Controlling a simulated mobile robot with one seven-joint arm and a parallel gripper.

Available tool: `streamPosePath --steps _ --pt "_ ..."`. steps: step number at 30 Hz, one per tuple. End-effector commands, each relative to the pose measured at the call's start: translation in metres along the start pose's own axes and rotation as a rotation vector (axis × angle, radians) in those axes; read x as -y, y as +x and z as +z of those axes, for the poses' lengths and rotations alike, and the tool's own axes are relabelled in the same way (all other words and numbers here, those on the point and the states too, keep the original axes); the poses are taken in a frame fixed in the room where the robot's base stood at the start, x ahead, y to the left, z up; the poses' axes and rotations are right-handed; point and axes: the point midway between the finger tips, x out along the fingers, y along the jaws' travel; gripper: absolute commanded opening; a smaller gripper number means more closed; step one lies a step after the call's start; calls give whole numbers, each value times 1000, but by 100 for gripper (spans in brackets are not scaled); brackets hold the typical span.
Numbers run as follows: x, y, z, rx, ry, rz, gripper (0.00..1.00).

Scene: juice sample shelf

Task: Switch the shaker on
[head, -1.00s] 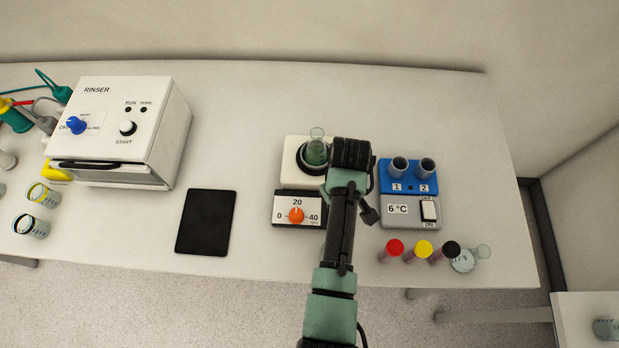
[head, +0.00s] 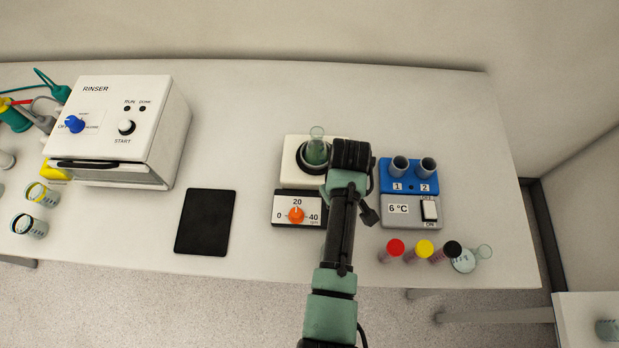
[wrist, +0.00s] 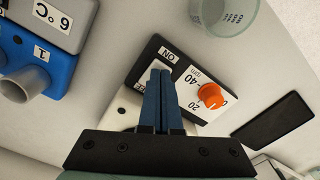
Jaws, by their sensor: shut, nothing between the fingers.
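The shaker (head: 288,178) has a white body and a black-edged front panel with an orange dial (head: 296,215) marked 0, 20 and 40. A cup with green liquid (head: 317,150) stands in its round holder. My gripper (wrist: 159,76) is shut and empty, its two blue fingers together. In the wrist view its tips are over the pale rocker switch (wrist: 156,65), between the ON and OFF labels. The fingers cover most of the switch, so contact and the switch's position cannot be told. In the head view my arm hides the switch and the fingertips.
A blue and grey cooler block (head: 392,212) reading 6 °C stands close on the right. Several capped tubes (head: 424,250) and a clear cup (head: 465,261) are in front of it. A black pad (head: 205,222) and the rinser (head: 115,135) are on the left.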

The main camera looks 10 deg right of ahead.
Motion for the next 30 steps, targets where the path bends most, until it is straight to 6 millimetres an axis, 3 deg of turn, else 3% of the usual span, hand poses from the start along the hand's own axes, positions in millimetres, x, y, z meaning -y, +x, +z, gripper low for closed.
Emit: streamPosePath --steps 21,30 --pt "0 11 0 0 0 0 0" --pt "0 -1 0 -1 0 0 0"
